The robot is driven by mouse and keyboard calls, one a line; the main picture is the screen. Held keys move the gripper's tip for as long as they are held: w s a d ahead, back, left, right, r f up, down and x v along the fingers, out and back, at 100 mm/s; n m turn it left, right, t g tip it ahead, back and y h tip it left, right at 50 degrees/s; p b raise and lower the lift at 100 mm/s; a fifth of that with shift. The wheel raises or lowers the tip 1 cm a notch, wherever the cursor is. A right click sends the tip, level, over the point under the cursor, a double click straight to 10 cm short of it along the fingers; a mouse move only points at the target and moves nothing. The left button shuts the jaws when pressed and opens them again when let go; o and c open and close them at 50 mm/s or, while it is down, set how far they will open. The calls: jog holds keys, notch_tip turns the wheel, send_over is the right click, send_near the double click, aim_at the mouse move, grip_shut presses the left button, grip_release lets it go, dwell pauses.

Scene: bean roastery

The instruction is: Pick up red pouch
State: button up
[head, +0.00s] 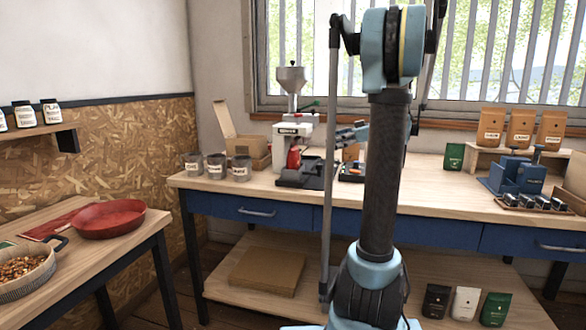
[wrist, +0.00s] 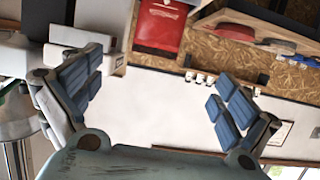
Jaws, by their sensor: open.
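The red pouch (head: 293,158) shows small in the head view on the back workbench, in front of the grey and white machine. In the wrist view a red pouch-like thing (wrist: 160,30) shows large at the top, with a pale mark on it, cut off by the frame edge. My gripper (head: 348,134) is over the bench, to the right of the red pouch and apart from it. In the wrist view my gripper (wrist: 155,85) is open with its blue-padded fingers spread wide. Nothing is between them. My arm hides part of the bench.
Grey labelled cups (head: 216,166) and an open cardboard box (head: 240,140) stand left of the machine (head: 291,125). A dark low device (head: 305,174) sits at its foot. A red pan (head: 108,219) is on the left table. A green pouch (head: 454,156) stands further right.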

aim_at(298, 149)
jog(key=x, duration=1)
jog(key=shift+a, duration=0.15)
jog(key=shift+w+f+x, duration=0.1)
jog(key=shift+x, duration=1.4)
jog(key=shift+w+f+x, duration=0.15)
jog(key=shift+x, duration=1.3)
jog(key=shift+d, duration=0.2)
jog(key=c, duration=1.5)
jog(key=shift+r, duration=0.1)
